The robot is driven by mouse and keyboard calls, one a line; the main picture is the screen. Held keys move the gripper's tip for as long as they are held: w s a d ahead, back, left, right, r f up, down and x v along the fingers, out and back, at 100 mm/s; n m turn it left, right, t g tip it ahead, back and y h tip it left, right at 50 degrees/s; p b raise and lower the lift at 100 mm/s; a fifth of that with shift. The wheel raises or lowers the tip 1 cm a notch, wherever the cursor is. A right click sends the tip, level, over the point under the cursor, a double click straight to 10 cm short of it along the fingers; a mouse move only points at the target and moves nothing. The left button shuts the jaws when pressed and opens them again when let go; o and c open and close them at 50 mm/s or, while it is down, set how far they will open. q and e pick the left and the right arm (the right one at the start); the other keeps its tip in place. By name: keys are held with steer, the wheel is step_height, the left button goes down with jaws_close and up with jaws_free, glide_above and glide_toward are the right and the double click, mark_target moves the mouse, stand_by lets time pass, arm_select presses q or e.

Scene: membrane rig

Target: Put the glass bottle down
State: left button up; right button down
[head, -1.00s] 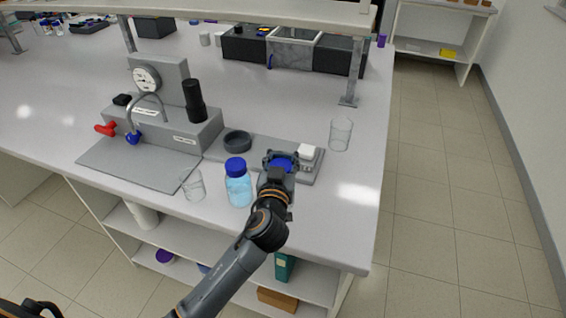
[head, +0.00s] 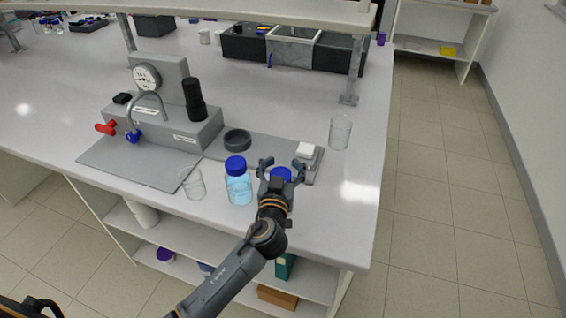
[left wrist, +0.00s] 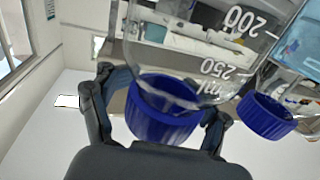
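The glass bottle is clear with white volume marks and a blue screw cap. In the head view only its cap (head: 281,174) shows clearly, near the bench's front edge; my gripper hides the body. My left gripper (head: 281,166) is open, its spread fingers on either side of the cap. In the left wrist view the picture is upside down: the glass body (left wrist: 185,50) and blue cap (left wrist: 163,110) show between the parted fingers, with a gap at the left finger. The bottle's base is hidden.
A blue-capped bottle of light blue liquid (head: 238,184) stands close on the left. A beaker (head: 193,184) is further left, another (head: 340,133) right. A grey plate with a black ring (head: 237,140) and white block (head: 306,150) lies behind.

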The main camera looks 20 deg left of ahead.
arm_select(q)
steer(key=s+d+b, duration=0.2)
steer(key=s+b, duration=0.1)
steer(key=s, duration=0.9)
steer(key=shift+r, duration=0.3)
